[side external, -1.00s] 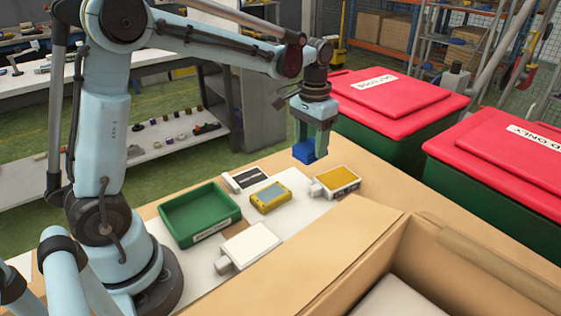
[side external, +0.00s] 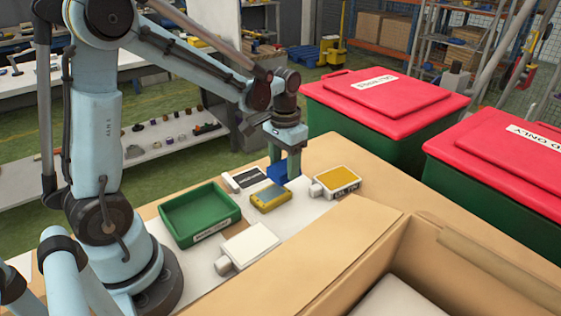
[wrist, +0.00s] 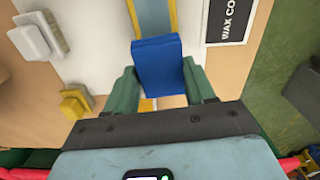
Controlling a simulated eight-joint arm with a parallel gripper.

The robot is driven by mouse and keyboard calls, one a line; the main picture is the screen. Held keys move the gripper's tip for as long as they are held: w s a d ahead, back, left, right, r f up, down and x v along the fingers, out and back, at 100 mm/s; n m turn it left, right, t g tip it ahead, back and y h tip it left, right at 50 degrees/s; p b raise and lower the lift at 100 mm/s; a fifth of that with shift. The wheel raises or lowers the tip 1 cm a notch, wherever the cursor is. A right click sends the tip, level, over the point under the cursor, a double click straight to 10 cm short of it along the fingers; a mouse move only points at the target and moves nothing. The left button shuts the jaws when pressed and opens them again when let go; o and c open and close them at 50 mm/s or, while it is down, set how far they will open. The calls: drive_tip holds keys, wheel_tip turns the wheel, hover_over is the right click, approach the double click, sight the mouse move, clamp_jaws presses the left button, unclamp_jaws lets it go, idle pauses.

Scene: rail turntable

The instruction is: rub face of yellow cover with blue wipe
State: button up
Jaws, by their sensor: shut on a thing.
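The yellow cover (side external: 270,199) lies on the pale mat with its grey-blue face up and a yellow rim around it. In the wrist view the yellow cover (wrist: 155,14) runs up and out of the picture. My gripper (side external: 285,165) points down, shut on the blue wipe (wrist: 160,68). The blue wipe (side external: 278,173) is at the far end of the cover and overlaps it in both views. I cannot tell whether it touches the face. In the wrist view my gripper (wrist: 160,85) hides part of what is below.
A white block with a yellow top (side external: 338,180) stands to the right, and a black-faced piece (side external: 244,180) lies behind. A green tray (side external: 200,214) is at left, a white block (side external: 248,247) in front. A cardboard box (side external: 420,262) fills the front right. Red-lidded bins (side external: 385,98) stand behind.

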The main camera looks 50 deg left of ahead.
sight(277, 170)
wheel_tip(277, 170, down, 3)
drive_tip(key=shift+r, duration=0.1)
drive_tip(key=shift+s, duration=0.6)
drive_tip(key=shift+c, duration=0.4)
drive_tip(key=shift+s+f, duration=0.25)
drive_tip(key=shift+s, duration=0.15)
drive_tip(key=shift+s+d, duration=0.15)
drive_tip(key=shift+s, duration=1.35)
drive_tip(key=shift+s+d, duration=0.1)
drive_tip(key=shift+s, duration=1.4)
drive_tip(key=shift+w+a+r, duration=0.1)
drive_tip(key=shift+w+a, duration=0.05)
drive_tip(key=shift+w, duration=1.95)
drive_tip(key=shift+w+a, duration=0.1)
drive_tip(key=shift+w, duration=1.95)
drive_tip(key=shift+s+r, duration=0.1)
drive_tip(key=shift+r, duration=3.9)
